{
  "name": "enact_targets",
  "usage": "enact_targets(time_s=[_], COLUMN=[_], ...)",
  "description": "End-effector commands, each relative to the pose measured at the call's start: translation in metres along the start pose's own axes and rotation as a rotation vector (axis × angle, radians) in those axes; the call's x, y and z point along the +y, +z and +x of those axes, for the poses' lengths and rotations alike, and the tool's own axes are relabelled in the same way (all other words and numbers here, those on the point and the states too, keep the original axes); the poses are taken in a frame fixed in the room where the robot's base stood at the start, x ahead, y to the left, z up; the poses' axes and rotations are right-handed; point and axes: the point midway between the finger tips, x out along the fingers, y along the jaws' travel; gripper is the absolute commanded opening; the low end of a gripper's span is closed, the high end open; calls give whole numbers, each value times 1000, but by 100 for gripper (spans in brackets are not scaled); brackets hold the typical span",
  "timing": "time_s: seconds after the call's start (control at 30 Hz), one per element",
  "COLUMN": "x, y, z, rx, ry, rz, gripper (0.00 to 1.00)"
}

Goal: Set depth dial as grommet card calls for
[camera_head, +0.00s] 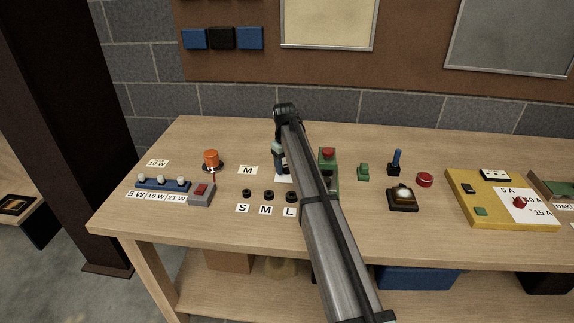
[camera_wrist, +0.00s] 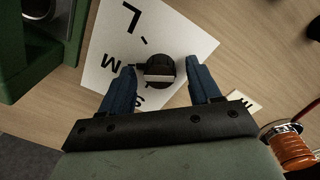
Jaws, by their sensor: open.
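The depth dial is a dark round knob (camera_wrist: 160,68) with a pale bar, on a white plate (camera_wrist: 190,28) lettered L, M and S. The bar lies level in the wrist view; I cannot tell which letter it marks. My gripper (camera_wrist: 160,82) is open, its blue fingers either side of the knob with a gap on each side. In the head view, my gripper (camera_head: 279,160) is over the plate (camera_head: 284,178), and my arm hides the dial. A small card reading M (camera_head: 247,170) lies left of it; it also shows in the wrist view (camera_wrist: 244,100).
Black grommets (camera_head: 268,195) sit behind cards S, M and L. A green press with a red button (camera_head: 328,155) stands close right of my arm. An orange lamp (camera_head: 211,158) and red switch box (camera_head: 201,192) stand left. A yellow board (camera_head: 470,208) lies right.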

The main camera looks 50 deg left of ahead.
Motion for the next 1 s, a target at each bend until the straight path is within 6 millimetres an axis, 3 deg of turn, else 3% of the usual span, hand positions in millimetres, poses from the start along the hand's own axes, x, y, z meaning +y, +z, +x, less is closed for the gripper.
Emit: enact_targets(time_s=[0.23,0.7,1.0], x=[0,0,0], y=[0,-1,0], z=[-23,-110,-136], rx=[1,2,1], ry=[0,1,0], rz=[0,0,0], gripper=[62,62,62])
